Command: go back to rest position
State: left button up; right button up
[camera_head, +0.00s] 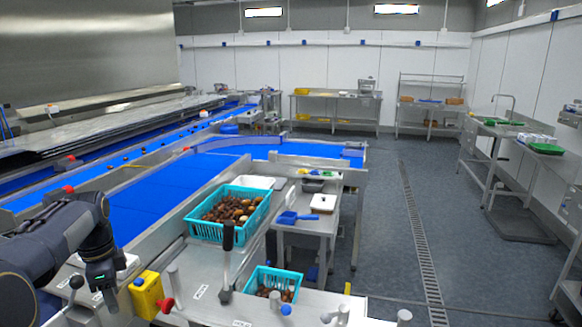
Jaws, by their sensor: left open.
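My left arm comes in from the left edge, and its gripper (106,290) points down at the lower left, just left of a yellow box. The gripper looks empty and its jaws are open, though the fingertips are small and dark in the view. My right arm and gripper do not show. A large turquoise crate (262,207) full of brown dates stands on the steel bench. A smaller turquoise crate (272,274) with dark dates sits lower, near the bench front.
A yellow box (146,294) with a red knob beside it stands close right of my left gripper. A black-knobbed lever (228,240) rises from the bench. Blue conveyor belts (170,185) run behind. A side table holds a blue scoop (290,217).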

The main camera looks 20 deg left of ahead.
pick_arm(q)
jog(key=s+d+r+n+t+h, duration=0.1)
jog(key=s+d+n+t, duration=0.2)
jog(key=d, duration=0.6)
jog(key=s+d+r+n+t+h, duration=0.15)
jog(key=s+d, duration=0.25)
jog(key=d, duration=0.5)
jog(key=s+d+f+n, duration=0.3)
jog(key=s+d, duration=0.1)
jog(key=d, duration=0.2)
jog(key=s+d+f+n+t+h, duration=0.1)
jog(key=s+d+f+n, duration=0.1)
jog(key=s+d, duration=0.3)
jog(key=shift+s+d+f+n, duration=0.15)
jog(key=shift+d+f+n, duration=0.25)
jog(key=shift+d+n, duration=0.35)
